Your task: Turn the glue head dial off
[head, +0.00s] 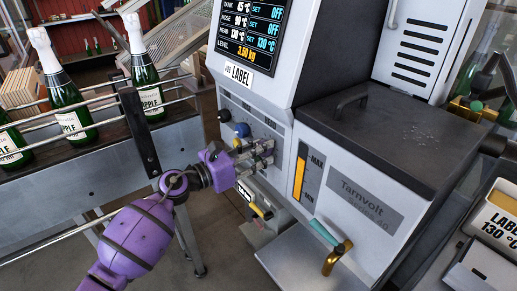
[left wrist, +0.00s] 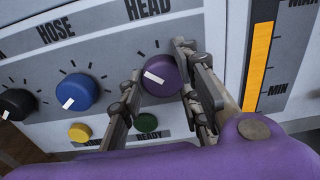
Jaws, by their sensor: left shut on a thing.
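The glue head dial (left wrist: 161,70) is a purple knob under the HEAD label in the left wrist view. Its white pointer lies toward the left and slightly up. My left gripper (left wrist: 163,78) is shut on it, one finger at each side; in the head view the gripper (head: 262,152) is at the machine's front panel and hides the dial. The display (head: 247,35) reads TANK 45 °C and HOSE 90 °C, both set OFF, and HEAD 130 °C, set 130 °C. My right gripper is not in view.
The blue hose dial (left wrist: 69,92) and a black dial (left wrist: 17,104) sit left of the head dial. Yellow (left wrist: 79,132) and green (left wrist: 147,123) buttons lie just below. Bottles (head: 60,85) stand on a conveyor at left. The glue tank's dark lid (head: 395,135) is at right.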

